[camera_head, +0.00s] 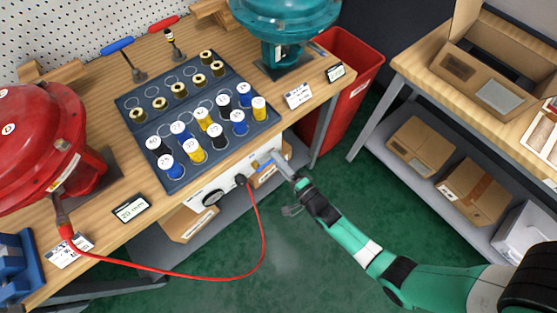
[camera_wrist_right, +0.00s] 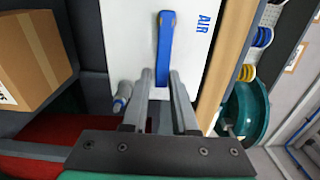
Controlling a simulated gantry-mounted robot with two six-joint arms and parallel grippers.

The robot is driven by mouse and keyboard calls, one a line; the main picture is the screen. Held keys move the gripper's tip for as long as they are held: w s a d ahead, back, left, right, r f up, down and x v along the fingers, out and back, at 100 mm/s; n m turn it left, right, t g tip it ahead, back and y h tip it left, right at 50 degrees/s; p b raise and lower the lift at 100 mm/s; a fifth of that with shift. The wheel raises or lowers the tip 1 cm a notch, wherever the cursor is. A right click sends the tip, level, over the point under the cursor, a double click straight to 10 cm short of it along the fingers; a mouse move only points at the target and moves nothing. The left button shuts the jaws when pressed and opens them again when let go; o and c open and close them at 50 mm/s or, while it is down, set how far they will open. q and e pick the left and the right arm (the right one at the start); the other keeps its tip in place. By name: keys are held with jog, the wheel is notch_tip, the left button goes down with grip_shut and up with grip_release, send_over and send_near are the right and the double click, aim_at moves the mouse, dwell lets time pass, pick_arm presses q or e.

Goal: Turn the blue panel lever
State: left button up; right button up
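The blue panel lever (camera_wrist_right: 165,45) is on a white panel (camera_wrist_right: 130,45) beside the word AIR in the right wrist view, and lies nearly lengthwise to my fingers. My right gripper (camera_wrist_right: 161,78) is open, with one finger on each side of the lever's near end. I cannot tell whether either finger touches it. In the head view my right gripper (camera_head: 279,163) is at the right end of the panel under the bench's front edge, where the lever (camera_head: 263,166) is mostly hidden. My left gripper is not in view.
A red hose (camera_head: 262,240) loops from the panel to the red actuator (camera_head: 40,140). Several spools stand in a dark tray (camera_head: 130,103) on the bench. A teal actuator (camera_head: 285,25) and a red bin (camera_head: 350,75) are to the right. Green floor is free in front.

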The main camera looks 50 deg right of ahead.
jog(key=shift+o, duration=1.4)
jog(key=s+a+p, duration=0.1)
jog(key=s+p, duration=0.2)
jog(key=s, duration=0.8)
jog(key=shift+s+a, duration=0.25)
jog(key=shift+s, duration=0.05)
